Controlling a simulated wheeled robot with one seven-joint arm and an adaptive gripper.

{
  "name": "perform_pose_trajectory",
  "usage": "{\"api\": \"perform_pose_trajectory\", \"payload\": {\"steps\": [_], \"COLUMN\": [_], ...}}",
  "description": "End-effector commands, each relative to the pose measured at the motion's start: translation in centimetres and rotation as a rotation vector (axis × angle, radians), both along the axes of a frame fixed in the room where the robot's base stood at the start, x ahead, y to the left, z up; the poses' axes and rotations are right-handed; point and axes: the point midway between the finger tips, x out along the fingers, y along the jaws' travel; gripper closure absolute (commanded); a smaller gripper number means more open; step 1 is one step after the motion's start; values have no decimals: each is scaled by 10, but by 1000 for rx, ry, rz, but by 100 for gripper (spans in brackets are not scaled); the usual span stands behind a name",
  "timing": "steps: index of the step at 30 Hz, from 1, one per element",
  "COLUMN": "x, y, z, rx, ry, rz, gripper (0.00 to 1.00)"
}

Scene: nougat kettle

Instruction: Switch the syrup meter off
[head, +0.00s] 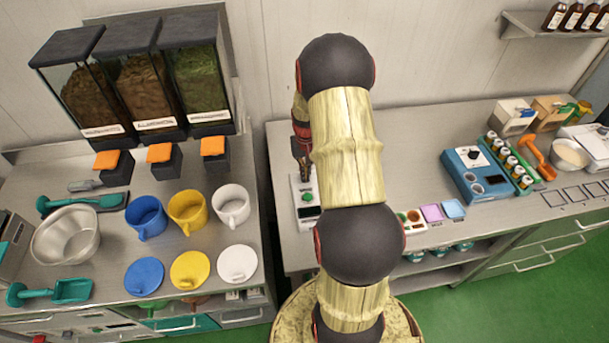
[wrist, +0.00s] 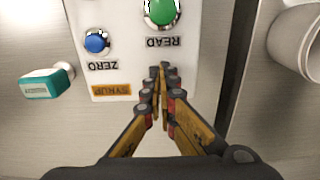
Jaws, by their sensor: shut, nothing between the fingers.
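The syrup meter is a white box (head: 307,212) on the left end of the right-hand counter, partly hidden behind my arm. In the wrist view the meter's white face (wrist: 115,15) appears upside down, with a blue ZERO button (wrist: 96,41), a green READ button (wrist: 161,10) and an orange SYRUP label (wrist: 111,90). A teal block on a metal stub (wrist: 43,84) sticks out at the meter's left side in that view. My gripper (wrist: 163,70) is shut and empty, its tips over the face near the READ lettering. In the head view my gripper (head: 303,168) is above the meter; contact cannot be told.
Left counter holds blue (head: 147,217), yellow (head: 188,210) and white mugs (head: 231,204), lids and a steel bowl (head: 66,236). Dispensers (head: 140,85) stand behind. A blue device (head: 476,173) and small trays (head: 432,213) sit right of my arm. A gap separates the counters.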

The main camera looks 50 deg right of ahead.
Motion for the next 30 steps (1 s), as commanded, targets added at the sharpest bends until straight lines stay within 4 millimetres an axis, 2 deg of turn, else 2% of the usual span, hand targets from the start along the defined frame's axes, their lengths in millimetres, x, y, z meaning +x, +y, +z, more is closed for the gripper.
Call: {"api": "perform_pose_trajectory", "payload": {"steps": [24, 30], "x": [0, 0], "y": [0, 0], "z": [61, 68], "rx": [-1, 0], "ry": [-1, 0], "rz": [0, 0], "gripper": [100, 100]}}
